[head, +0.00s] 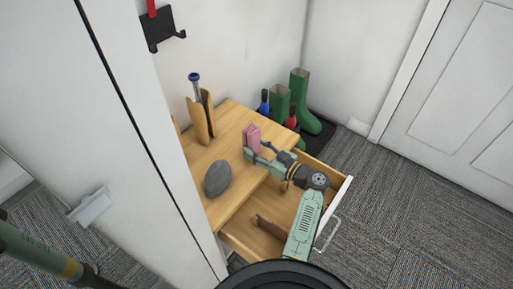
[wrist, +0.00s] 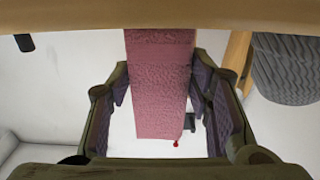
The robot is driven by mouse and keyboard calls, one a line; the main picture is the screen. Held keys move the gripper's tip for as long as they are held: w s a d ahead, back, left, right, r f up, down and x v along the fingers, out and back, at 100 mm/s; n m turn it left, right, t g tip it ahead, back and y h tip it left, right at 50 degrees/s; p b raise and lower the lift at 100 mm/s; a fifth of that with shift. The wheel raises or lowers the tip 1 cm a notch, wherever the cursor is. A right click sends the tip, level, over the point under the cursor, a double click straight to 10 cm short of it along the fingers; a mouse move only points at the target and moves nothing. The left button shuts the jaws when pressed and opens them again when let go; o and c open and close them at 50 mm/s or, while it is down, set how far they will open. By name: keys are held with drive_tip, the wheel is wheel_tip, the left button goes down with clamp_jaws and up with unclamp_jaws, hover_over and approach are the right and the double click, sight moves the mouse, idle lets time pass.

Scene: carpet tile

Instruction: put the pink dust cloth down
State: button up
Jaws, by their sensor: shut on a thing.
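The pink dust cloth (head: 251,138) is a block-like folded piece, standing upright near the right side of the wooden cabinet top (head: 232,128). My gripper (head: 254,151) is shut on it, reaching in from the right above the open drawer. In the wrist view the cloth (wrist: 160,85) sits between my two fingers (wrist: 164,100), and its upper end in the picture meets the wooden edge (wrist: 160,15). I cannot tell whether its underside touches the cabinet top.
A dark grey oval object (head: 217,179) and a wooden holder with a blue-topped tool (head: 201,118) stand on the cabinet top. The open drawer (head: 257,244) holds a brown item (head: 270,227). Green boots (head: 300,103) stand behind. The middle of the top is clear.

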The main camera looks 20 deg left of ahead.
drive_tip(key=shift+f, duration=0.25)
drive_tip(key=shift+f+b, duration=0.25)
drive_tip(key=shift+b, duration=0.15)
drive_tip(key=o, duration=1)
drive_tip(key=shift+r, duration=0.1)
drive_tip(key=shift+r, duration=0.1)
drive_tip(key=shift+r+p, duration=0.3)
drive_tip(key=shift+p, duration=0.3)
drive_tip(key=b+v, duration=0.3)
drive_tip(key=v, duration=0.9)
drive_tip(key=shift+f, duration=0.3)
